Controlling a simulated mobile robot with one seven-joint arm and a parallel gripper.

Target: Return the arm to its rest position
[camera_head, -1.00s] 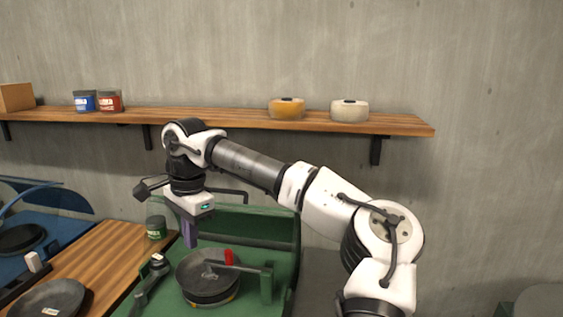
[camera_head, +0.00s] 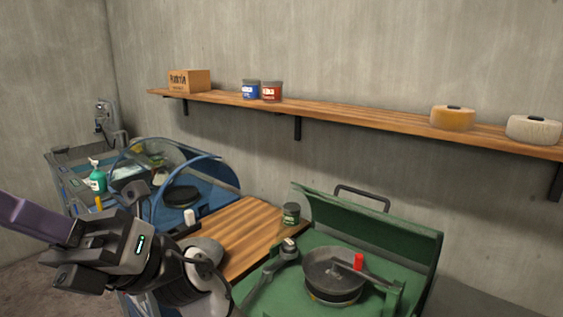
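My gripper (camera_head: 32,217) is at the lower left, with a purple finger part pointing to the left edge. My arm is folded low, and its wrist (camera_head: 150,265) with a green light shows in front of the blue station. I see no object in the gripper, but the fingers overlap, so their opening is unclear. The gripper is well apart from the green station (camera_head: 400,245) and its dark bowl (camera_head: 335,280), which sits on a round base.
A wooden worktop (camera_head: 245,235) with a dark green jar (camera_head: 291,213) lies between the green station and a blue station (camera_head: 225,175). A wall shelf (camera_head: 350,120) holds a box, two jars and two rolls. A cart (camera_head: 75,165) with a green bottle stands at the far left.

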